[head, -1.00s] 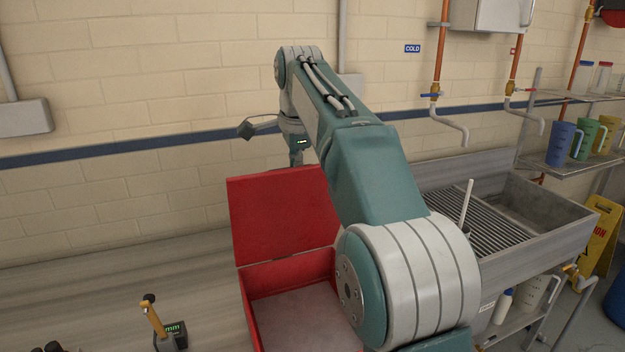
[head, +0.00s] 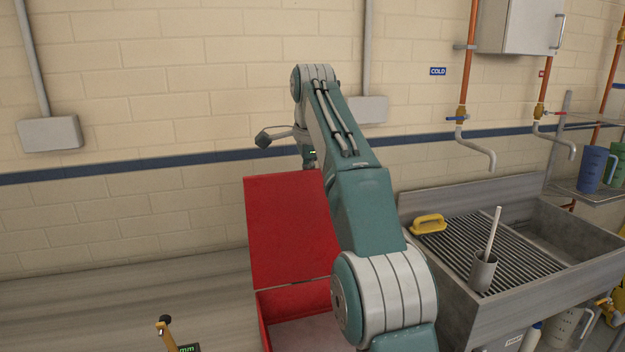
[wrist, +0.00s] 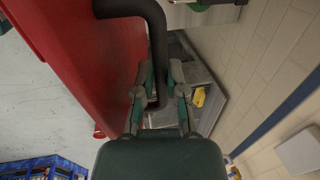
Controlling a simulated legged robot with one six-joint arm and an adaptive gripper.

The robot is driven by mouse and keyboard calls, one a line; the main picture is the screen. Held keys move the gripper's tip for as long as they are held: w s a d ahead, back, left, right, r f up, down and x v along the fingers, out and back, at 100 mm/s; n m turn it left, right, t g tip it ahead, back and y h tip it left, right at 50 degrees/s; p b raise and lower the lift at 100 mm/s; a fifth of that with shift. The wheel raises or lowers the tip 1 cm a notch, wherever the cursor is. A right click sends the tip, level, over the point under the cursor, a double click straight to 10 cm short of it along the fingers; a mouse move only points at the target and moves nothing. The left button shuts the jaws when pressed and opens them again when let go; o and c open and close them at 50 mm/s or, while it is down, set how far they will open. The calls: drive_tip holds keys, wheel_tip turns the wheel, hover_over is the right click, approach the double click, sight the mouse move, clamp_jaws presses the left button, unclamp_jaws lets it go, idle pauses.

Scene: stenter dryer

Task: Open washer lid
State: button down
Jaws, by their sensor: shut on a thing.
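The red washer lid (head: 290,235) stands raised at the back of the red washer box (head: 297,303), whose inside shows below it. In the wrist view the lid (wrist: 85,55) fills the upper left, with a thick black curved handle (wrist: 154,25) beside it. My gripper (wrist: 160,82) is shut on the handle, with its fingers on both sides of the bar. In the head view my arm covers the right part of the lid and the box, and the gripper fingers are hidden.
A metal sink (head: 540,250) with a ribbed drainboard, a yellow brush-like block (head: 429,223) and a grey cup (head: 483,272) stands to the right. The brick wall (head: 200,110) is close behind. A small yellow-handled device (head: 163,330) sits on the grey surface at left.

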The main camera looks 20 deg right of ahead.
drive_tip(key=shift+a+r, duration=0.2)
drive_tip(key=shift+a, duration=0.15)
drive_tip(key=c, duration=0.7)
unclamp_jaws()
drive_tip(key=shift+s+a, duration=0.1)
drive_tip(key=shift+a, duration=0.05)
drive_tip(key=shift+a+f, duration=0.1)
drive_tip(key=shift+a, duration=0.1)
drive_tip(key=shift+d, duration=0.65)
drive_tip(key=shift+a, duration=0.1)
